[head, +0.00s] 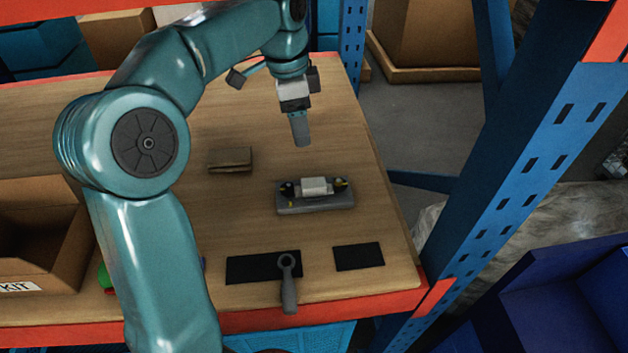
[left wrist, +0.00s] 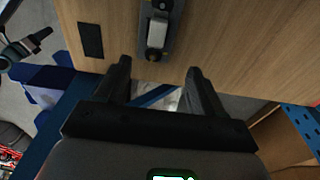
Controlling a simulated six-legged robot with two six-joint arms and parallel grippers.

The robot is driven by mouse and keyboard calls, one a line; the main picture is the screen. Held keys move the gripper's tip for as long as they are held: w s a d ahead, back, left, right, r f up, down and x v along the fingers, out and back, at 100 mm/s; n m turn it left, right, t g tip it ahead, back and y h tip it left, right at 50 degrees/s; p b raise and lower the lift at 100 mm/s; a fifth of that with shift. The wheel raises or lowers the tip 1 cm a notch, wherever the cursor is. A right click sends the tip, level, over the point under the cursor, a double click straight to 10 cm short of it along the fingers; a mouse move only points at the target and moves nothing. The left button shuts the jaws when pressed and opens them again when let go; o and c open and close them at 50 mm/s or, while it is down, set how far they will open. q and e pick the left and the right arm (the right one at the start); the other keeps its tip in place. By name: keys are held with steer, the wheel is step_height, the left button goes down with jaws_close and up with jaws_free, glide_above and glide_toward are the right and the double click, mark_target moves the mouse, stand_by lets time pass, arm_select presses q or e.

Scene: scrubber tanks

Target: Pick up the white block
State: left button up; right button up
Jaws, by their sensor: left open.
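The white block (head: 316,187) sits on a grey fixture (head: 314,204) toward the right side of the wooden table. Dark and yellow parts stand at both ends of the block. My left gripper (head: 300,130) is above the table, behind and above the block, apart from it. In the left wrist view the white block (left wrist: 157,33) shows at the top, beyond the two spread fingers of my left gripper (left wrist: 157,75). The gripper is open with nothing between its fingers. My right gripper is not in view.
A brown block (head: 230,160) lies left of the fixture. A grey tool with a ring end (head: 288,285) lies across a black mat (head: 250,268), with another black mat (head: 358,256) to its right. A cardboard box (head: 40,235) stands at the left. A blue rack post (head: 530,180) rises at the right.

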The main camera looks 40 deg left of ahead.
arm_select(q)
glide_above(313, 183)
steer(key=f, duration=0.6)
steer(key=s+f, duration=0.1)
steer(key=f, duration=0.3)
steer(key=shift+a+b, duration=0.3)
steer(key=shift+a, duration=0.1)
steer(key=shift+d+f, duration=0.25)
steer(key=shift+f, duration=0.1)
steer(key=f, duration=0.2)
steer(key=w+f+p, duration=0.1)
steer(key=f, duration=0.1)
steer(key=shift+w+f, duration=0.1)
steer(key=shift+f, duration=0.25)
steer(key=shift+d, duration=0.1)
